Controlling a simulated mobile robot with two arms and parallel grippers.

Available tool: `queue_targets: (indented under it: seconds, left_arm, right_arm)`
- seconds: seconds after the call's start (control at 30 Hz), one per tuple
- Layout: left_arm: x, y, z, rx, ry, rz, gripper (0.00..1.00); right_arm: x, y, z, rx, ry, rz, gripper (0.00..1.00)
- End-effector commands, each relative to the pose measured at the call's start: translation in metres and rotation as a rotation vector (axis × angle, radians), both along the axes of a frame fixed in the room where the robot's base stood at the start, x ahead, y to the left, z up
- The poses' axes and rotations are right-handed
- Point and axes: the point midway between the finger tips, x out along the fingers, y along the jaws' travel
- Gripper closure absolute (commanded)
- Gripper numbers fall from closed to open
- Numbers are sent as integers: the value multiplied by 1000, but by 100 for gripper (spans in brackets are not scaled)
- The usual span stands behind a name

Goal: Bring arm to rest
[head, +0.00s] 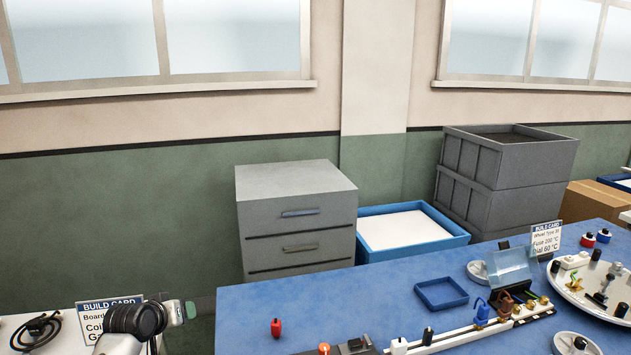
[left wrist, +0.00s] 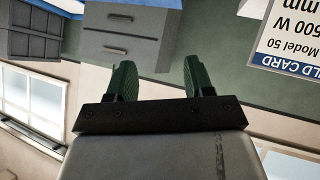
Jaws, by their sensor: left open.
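My left arm comes in at the lower left of the head view, over the gap between the white surface and the blue table. Its left gripper (head: 203,306) points to the right there and is seen from the side. In the left wrist view the left gripper (left wrist: 157,80) shows two dark green fingers standing apart with nothing between them. Behind them are the grey drawer cabinet (left wrist: 130,30) and the green wall. My right gripper is in neither view.
The blue table (head: 260,310) holds a red knob (head: 276,328), a blue tray (head: 441,293), a rail assembly and a round white plate (head: 570,290). A build card (head: 108,312) and black cable (head: 38,328) are at left. Grey crates (head: 510,160) stand behind.

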Motion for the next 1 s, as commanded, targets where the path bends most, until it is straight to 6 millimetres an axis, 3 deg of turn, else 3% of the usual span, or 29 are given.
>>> queue_targets:
  seconds: [0.13,0.37,0.4,0.67,0.87,1.0]
  left_arm:
    - [25,25,45,277,-330,29,48]
    - [33,30,111,656,-726,2,48]
    - [32,28,101,687,-739,-11,48]
    - [6,19,-52,627,-498,-67,48]
    - [-46,7,-190,582,-279,-122,48]
    - [-98,-3,-280,551,-126,-161,48]
  right_arm:
    - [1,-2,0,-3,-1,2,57]
    - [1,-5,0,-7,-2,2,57]
    - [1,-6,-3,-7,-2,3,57]
    - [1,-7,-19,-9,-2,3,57]
    - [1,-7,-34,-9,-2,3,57]
    - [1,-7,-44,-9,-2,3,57]
